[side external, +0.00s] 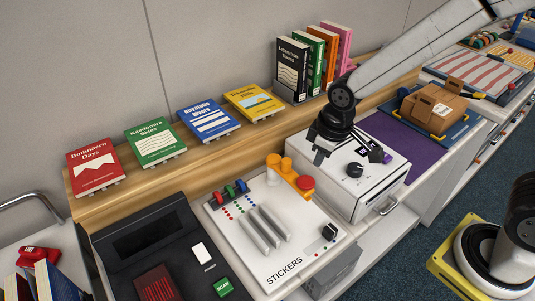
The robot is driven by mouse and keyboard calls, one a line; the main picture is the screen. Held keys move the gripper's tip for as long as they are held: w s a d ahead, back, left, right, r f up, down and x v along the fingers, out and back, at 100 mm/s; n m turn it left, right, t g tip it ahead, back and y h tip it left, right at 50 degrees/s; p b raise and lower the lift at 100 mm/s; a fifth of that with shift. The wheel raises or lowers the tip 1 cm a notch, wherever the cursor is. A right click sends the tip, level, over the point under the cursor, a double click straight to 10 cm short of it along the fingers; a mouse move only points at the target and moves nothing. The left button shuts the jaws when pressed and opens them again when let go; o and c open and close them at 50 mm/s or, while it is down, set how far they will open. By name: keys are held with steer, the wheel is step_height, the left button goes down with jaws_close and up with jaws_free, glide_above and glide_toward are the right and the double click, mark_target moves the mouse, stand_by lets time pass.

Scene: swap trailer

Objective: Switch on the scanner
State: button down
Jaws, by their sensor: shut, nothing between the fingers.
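The black scanner (118,222) lies at the lower left, partly cut off by the bottom edge. It has a dark window, a white switch-like piece (202,253) with a small unreadable label, a green SCAN button (222,287) and a red patterned patch (157,285). I cannot tell which way the white piece is set. My gripper (319,158) is shut and empty. It points down over the left part of a white box with a dark knob (355,170), well to the right of the scanner and behind it. I cannot tell whether it touches the box.
A white STICKERS board (290,262) with upright dividers, coloured knobs and an orange piece with a red top lies between scanner and box. Several books stand on a wooden ledge (150,178) behind. A cardboard box (432,105) sits at the right.

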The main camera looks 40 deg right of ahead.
steer(key=w+a+n, duration=0.3)
steer(key=a, duration=0.4)
steer(key=w+a+n, duration=0.3)
steer(key=a+n, duration=0.1)
steer(key=a, duration=0.3)
steer(key=n, duration=0.6)
glide_above(199, 248)
steer(key=s, duration=0.2)
step_height(199, 248, down, 3)
steer(key=shift+s+a+r+g, duration=0.1)
steer(key=shift+s+r+g, duration=0.1)
steer(key=shift+g, duration=0.1)
steer(key=shift+w+f, duration=0.35)
steer(key=shift+f, duration=1.95)
steer(key=shift+w+f, duration=0.35)
steer(key=shift+f, duration=2)
steer(key=shift+w+f, duration=0.35)
steer(key=shift+f, duration=1.95)
